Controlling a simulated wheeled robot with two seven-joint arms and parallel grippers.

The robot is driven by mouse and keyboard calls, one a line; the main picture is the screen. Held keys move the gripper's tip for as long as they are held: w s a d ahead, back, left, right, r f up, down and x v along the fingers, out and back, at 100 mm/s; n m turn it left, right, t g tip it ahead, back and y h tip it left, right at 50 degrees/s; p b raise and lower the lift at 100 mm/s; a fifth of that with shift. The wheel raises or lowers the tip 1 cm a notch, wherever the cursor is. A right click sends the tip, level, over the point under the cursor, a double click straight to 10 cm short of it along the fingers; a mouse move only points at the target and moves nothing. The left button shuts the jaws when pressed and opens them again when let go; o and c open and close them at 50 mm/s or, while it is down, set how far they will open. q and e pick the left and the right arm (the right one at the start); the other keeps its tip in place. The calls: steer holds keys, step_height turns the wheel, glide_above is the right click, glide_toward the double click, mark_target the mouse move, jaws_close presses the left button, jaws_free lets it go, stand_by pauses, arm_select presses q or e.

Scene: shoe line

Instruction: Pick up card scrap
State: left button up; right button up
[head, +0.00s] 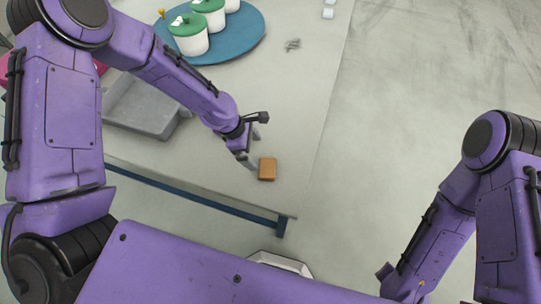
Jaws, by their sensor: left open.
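The card scrap (267,169) is a small orange-brown block-like piece. It lies on the pale table top, near the table's right and front edges. My left gripper (256,147) is open just above and to the left of the scrap in the picture. Its fingers look close to the scrap, but I cannot tell whether they touch it. Nothing shows between the fingers. My right arm stands at the lower right, and its gripper does not show clearly.
A grey tray (127,117) sits on the table behind my left arm. A blue round mat (240,36) holds white pots with green lids (188,29). Small grey bits (292,44) and pale blocks (328,13) lie farther back. A blue rail (190,194) runs along the front edge.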

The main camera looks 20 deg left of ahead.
mark_target(266, 167)
arm_select(q)
steer(key=x, duration=0.4)
steer(key=shift+s+f, duration=0.1)
steer(key=shift+s, duration=0.15)
steer(key=x, duration=0.6)
steer(key=shift+w+a+f, duration=0.1)
steer(key=shift+w+a, duration=0.1)
steer(key=shift+a, duration=0.05)
steer(key=c, duration=0.7)
